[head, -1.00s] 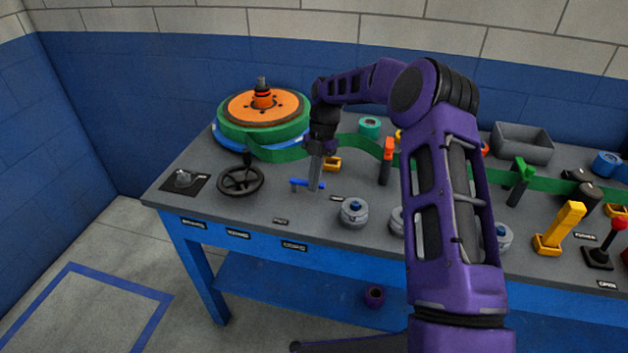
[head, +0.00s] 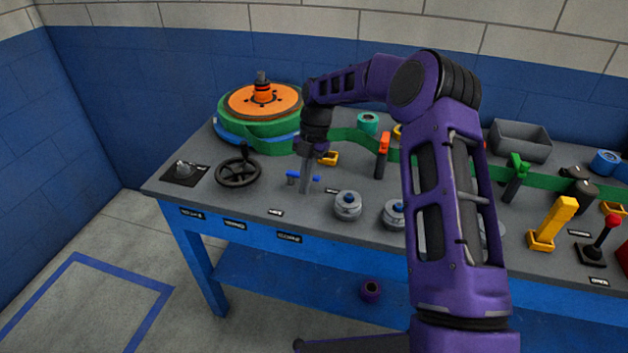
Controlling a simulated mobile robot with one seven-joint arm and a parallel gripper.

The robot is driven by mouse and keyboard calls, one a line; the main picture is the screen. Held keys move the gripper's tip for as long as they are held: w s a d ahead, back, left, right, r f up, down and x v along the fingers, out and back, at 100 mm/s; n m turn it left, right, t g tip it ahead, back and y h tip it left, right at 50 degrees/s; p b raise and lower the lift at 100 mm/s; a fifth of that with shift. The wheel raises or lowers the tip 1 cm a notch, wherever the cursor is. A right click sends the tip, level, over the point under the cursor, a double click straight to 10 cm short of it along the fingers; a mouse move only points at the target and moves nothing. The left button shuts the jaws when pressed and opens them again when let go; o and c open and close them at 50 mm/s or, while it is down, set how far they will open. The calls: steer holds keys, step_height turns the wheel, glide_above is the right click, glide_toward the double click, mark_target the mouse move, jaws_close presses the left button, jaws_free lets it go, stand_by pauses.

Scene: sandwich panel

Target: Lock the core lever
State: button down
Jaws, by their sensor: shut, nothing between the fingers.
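A small blue-handled lever (head: 315,178), which I take to be the core lever, stands low on the grey bench top, right of the black handwheel. Its blue bar lies roughly level across the picture, and its middle is hidden behind my gripper. My gripper (head: 305,190) points straight down with its fingers shut and empty, on the near side of the lever. I cannot tell whether the fingers touch the bar. Behind it stands the green roll (head: 258,128) with an orange disc (head: 285,101) and a central core fitting (head: 263,91).
The black handwheel (head: 238,172) is left of my gripper, and a grey round knob (head: 347,205) is close on its right. A yellow block (head: 329,158) and an orange-topped post (head: 383,150) stand behind. A green strip (head: 440,172) runs across the bench.

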steer(key=v, duration=1)
steer(key=shift+w+a+p, duration=0.2)
steer(key=shift+a+p, duration=0.15)
steer(key=shift+p, duration=0.05)
